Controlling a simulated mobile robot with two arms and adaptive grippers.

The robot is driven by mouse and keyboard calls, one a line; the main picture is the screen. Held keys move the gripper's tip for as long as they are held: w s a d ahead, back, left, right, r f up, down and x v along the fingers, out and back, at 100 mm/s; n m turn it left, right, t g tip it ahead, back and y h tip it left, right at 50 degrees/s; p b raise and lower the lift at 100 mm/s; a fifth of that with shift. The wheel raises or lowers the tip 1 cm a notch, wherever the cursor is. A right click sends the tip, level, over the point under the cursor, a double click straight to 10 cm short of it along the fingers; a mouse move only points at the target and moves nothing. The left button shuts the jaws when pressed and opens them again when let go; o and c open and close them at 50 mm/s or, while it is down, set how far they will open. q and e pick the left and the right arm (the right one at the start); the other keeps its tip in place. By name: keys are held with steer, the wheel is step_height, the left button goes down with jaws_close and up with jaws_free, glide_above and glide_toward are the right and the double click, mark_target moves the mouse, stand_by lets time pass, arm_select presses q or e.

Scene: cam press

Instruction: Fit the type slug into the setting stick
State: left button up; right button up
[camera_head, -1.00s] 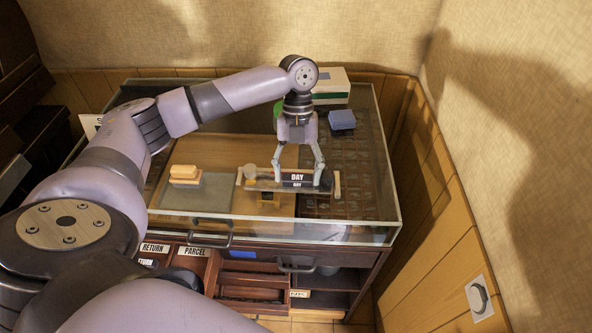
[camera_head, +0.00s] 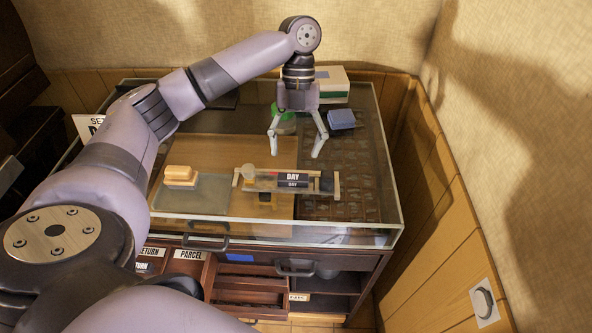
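The setting stick (camera_head: 258,184) is a long light holder lying across the cabinet's top, with upright ends at left and right. The dark type slug (camera_head: 293,176), marked "DAY" in white, lies along its middle-right part. I cannot tell whether the slug is fully seated. My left gripper (camera_head: 295,154) is open and empty, pointing down, above and behind the stick, apart from the slug. My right gripper is not in view.
A glass-like rim (camera_head: 400,215) borders the cabinet's top. A blue block (camera_head: 341,118), a green round item (camera_head: 284,114) and a white box (camera_head: 331,80) stand behind. A wall is close at right.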

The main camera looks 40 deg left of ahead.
arm_select(q)
steer(key=p+v, duration=0.1)
steer(key=v, duration=0.4)
steer(key=shift+a+r, duration=0.1)
steer(key=shift+r, duration=0.1)
